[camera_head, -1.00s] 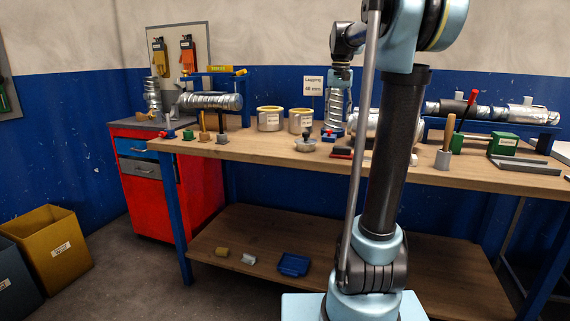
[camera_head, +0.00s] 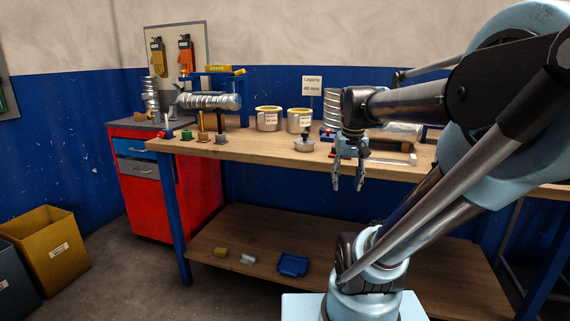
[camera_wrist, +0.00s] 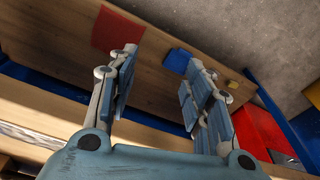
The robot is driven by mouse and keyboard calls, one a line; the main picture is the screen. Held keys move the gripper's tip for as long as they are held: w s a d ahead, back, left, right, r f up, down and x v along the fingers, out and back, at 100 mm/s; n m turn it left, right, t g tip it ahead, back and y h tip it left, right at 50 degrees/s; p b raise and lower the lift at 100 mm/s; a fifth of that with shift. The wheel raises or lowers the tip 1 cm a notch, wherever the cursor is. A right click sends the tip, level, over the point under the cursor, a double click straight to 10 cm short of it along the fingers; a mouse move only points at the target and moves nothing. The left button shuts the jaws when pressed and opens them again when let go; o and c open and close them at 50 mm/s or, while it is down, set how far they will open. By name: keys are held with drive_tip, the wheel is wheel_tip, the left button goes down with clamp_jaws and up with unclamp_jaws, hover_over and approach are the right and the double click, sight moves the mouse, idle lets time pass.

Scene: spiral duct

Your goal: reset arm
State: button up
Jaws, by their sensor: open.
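My gripper (camera_head: 348,183) hangs with its fingers pointing down, in front of the workbench's front edge in the head view. Its fingers are apart and nothing is between them. The wrist view also shows my gripper (camera_wrist: 160,95) with its fingers spread, over the bench edge and the lower shelf. The workbench (camera_head: 270,149) is wooden with blue legs. My arm hides much of the bench's right part.
Two labelled tins (camera_head: 268,119), a silver spiral duct (camera_head: 333,105) and a foil-wrapped duct on a blue stand (camera_head: 210,101) are on the bench. A blue tray (camera_head: 292,264) lies on the lower shelf (camera_head: 235,235). A red cabinet (camera_head: 195,190) and yellow bin (camera_head: 55,245) stand left.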

drive_tip(key=s+f, duration=0.9)
drive_tip(key=f, duration=0.4)
drive_tip(key=shift+s+f+n+t, duration=0.15)
drive_tip(key=shift+s+n+t, duration=0.15)
drive_tip(key=shift+s+n, duration=0.1)
drive_tip(key=shift+w+f, duration=0.2)
drive_tip(key=shift+w, duration=0.3)
